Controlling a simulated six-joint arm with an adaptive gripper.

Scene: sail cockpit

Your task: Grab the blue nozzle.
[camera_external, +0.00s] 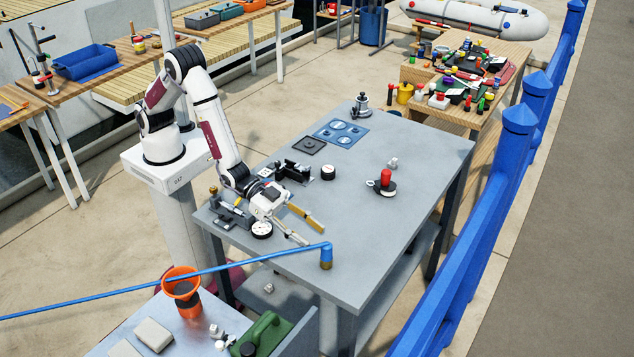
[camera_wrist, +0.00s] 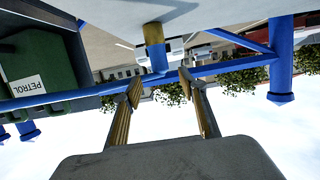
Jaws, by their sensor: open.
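The blue nozzle (camera_external: 326,248) is an elbow with a brass end pointing down, over the near part of the grey table. A long blue hose or pipe (camera_external: 150,285) runs from it to the left. In the wrist view, which appears upside down, its brass end (camera_wrist: 154,42) points up at the tabletop and its blue part (camera_wrist: 154,78) lies ahead of the fingers. I cannot tell whether the brass end touches the table. My gripper (camera_external: 314,236) is open and empty, close to the nozzle's left. In the wrist view its yellow-padded fingers (camera_wrist: 160,84) spread either side of it.
The grey table (camera_external: 300,285) also holds a red-topped part (camera_external: 386,180), a white round gauge (camera_external: 261,230) and black fixtures (camera_external: 293,170). A lower bench in front carries an orange funnel (camera_external: 182,287) and a green petrol can (camera_external: 262,333). A blue railing (camera_external: 490,190) stands right.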

